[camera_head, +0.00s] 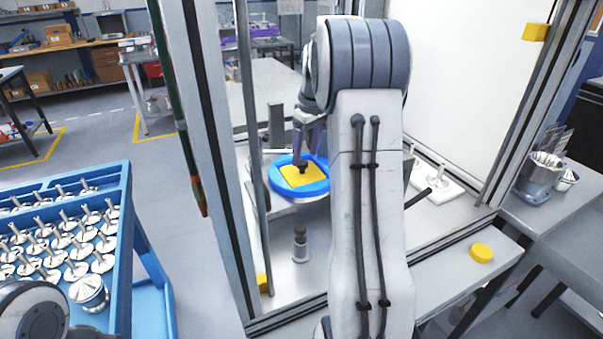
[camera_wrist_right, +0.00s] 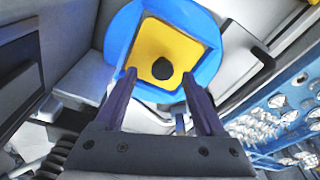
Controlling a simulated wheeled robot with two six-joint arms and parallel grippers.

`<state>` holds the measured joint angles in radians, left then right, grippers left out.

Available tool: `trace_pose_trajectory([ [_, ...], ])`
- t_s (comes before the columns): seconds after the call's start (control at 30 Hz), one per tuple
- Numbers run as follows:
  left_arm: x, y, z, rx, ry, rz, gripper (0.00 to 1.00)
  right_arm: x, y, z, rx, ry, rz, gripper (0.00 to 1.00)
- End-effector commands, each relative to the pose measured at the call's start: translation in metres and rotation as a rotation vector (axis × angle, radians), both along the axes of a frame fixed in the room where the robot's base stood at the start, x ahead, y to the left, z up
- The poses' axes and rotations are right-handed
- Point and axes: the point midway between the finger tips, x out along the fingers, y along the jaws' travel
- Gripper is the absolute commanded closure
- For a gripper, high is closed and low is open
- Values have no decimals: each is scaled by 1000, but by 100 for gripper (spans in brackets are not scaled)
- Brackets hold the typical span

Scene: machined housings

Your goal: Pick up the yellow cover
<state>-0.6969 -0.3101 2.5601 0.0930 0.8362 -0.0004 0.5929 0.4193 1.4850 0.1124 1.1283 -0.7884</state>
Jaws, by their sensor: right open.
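The yellow cover (camera_head: 292,179) is a flat yellow plate with a dark round knob (camera_wrist_right: 162,69) on it. It lies in a blue round holder (camera_head: 318,188) inside the framed cell, and the wrist view shows it too (camera_wrist_right: 187,47). My right gripper (camera_wrist_right: 160,75) reaches in above the holder. Its two fingers are apart in the wrist view, with the knob showing between their tips. Whether the fingers touch the knob or cover, I cannot tell. My right arm hides part of the cell in the head view. My left gripper is out of view.
Metal posts (camera_head: 205,150) frame the cell. A blue rack (camera_head: 125,230) with several metal parts stands at the left. A small grey fitting (camera_head: 300,246) stands on the cell floor. A yellow disc (camera_head: 481,253) lies on the front ledge, and a metal cup (camera_head: 540,172) stands at the right.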

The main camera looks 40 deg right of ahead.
Motion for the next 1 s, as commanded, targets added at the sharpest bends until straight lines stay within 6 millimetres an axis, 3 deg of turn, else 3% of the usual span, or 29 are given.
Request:
trace_pose_trajectory([
  [0.23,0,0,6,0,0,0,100,7,6,-34,2,3,2,28],
  [0.53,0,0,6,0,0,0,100,9,6,-39,0,1,4,28],
  [0.7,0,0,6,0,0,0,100,9,7,-39,0,1,4,93],
  [0.73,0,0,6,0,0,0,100,9,7,-39,0,1,4,100],
  [1.0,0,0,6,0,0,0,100,9,6,-37,-1,0,4,100],
])
